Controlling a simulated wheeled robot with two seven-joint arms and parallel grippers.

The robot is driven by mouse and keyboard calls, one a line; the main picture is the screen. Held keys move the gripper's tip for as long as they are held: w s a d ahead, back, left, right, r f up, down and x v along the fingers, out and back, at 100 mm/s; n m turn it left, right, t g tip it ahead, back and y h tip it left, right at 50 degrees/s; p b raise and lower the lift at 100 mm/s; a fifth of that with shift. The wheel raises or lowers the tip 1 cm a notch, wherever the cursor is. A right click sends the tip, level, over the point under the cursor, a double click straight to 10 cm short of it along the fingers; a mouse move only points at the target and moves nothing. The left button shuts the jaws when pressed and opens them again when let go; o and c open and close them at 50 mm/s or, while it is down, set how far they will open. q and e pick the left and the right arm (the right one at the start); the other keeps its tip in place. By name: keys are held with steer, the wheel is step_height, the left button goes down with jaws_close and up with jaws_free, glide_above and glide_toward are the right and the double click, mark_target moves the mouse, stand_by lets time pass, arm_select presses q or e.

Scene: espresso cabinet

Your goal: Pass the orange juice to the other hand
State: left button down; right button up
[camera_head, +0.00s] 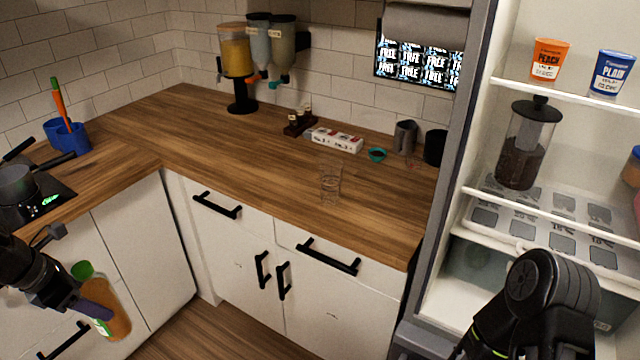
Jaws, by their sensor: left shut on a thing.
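The orange juice (115,317) is a bottle with orange contents and a green cap, at the lower left in front of the white cabinets. My left gripper (93,308) is shut on it and holds it tilted, below counter height. A finger of the gripper crosses the bottle's side. My right arm shows at the lower right in front of the open fridge. Its fingers are hidden or out of frame.
The wooden counter (240,170) has a clear glass (330,183) near its front edge. A juice dispenser (236,58) stands at the back. The open fridge holds a French press (527,143) and cups. Black drawer handles (328,257) stick out from the cabinets.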

arm_select(q)
steer(key=shift+m, duration=0.3)
steer(key=w+d+f+m+g, duration=0.1)
steer(key=d+m+g, duration=0.1)
steer(key=d+m, duration=0.4)
steer(key=w+d+f+m+g, duration=0.2)
steer(key=d+m, duration=0.4)
steer(key=d, duration=0.6)
steer(key=w+d+f+m+g, duration=0.1)
steer(key=d+f+m+g, duration=0.1)
steer(key=d+m, duration=0.4)
steer(key=d, duration=0.3)
steer(key=shift+w+f+h, duration=0.15)
steer(key=shift+w+h, duration=0.1)
steer(key=shift+h, duration=0.15)
steer(key=s+d+r+m, duration=0.1)
steer(key=d+r, duration=0.2)
steer(key=d, duration=0.5)
steer(key=s+d+r+m+g, duration=0.1)
steer(key=d+r, duration=0.3)
steer(key=d, duration=0.5)
steer(key=shift+d, duration=0.1)
